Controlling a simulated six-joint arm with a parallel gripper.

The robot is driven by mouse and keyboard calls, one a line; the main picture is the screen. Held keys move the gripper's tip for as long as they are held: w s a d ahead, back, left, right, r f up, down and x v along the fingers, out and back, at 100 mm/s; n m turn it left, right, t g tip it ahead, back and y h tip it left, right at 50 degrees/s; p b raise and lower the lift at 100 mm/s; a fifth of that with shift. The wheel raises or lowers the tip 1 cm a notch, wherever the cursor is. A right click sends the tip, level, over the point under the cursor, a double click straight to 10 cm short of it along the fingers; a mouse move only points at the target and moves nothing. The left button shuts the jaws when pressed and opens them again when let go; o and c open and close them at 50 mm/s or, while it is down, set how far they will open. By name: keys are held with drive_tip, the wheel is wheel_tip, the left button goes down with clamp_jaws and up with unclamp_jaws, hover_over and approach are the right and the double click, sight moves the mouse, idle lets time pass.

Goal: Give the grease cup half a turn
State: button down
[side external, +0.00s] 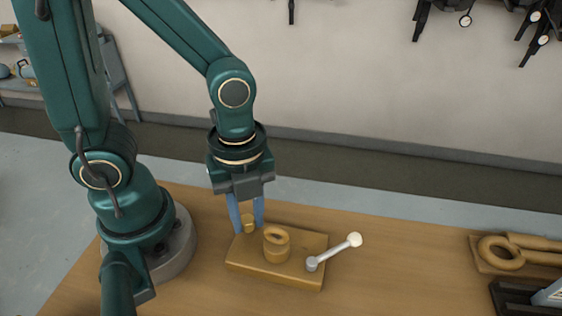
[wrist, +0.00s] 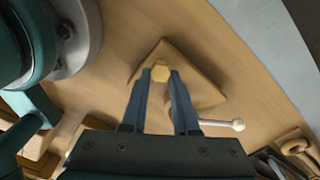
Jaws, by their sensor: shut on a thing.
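The grease cup looks like a small brass-yellow cap (side external: 249,226) on the left rear part of a flat brass-coloured block (side external: 250,262). In the wrist view the cap (wrist: 160,71) has a hexagonal top and sits between my fingertips. My gripper (side external: 248,216) points down with its two blue fingers shut on the cap, one on each side. In the wrist view my gripper (wrist: 160,82) hides part of the block. The cap appears upright and seated on the block.
A round post with a ring-like top (side external: 277,243) stands on the block just right of my fingers. A grey lever (side external: 334,252) with a pale ball knob sticks out rightward. Brass ring-shaped parts (side external: 500,252) and a dark tray (side external: 515,296) lie far right. Table between is clear.

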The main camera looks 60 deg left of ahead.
sight(248, 222)
drive_tip(key=shift+a+m, duration=0.1)
drive_tip(key=shift+m, duration=0.4)
drive_tip(key=c, duration=0.7)
unclamp_jaws()
drive_tip(key=shift+r, duration=0.1)
drive_tip(key=shift+r, duration=2.5)
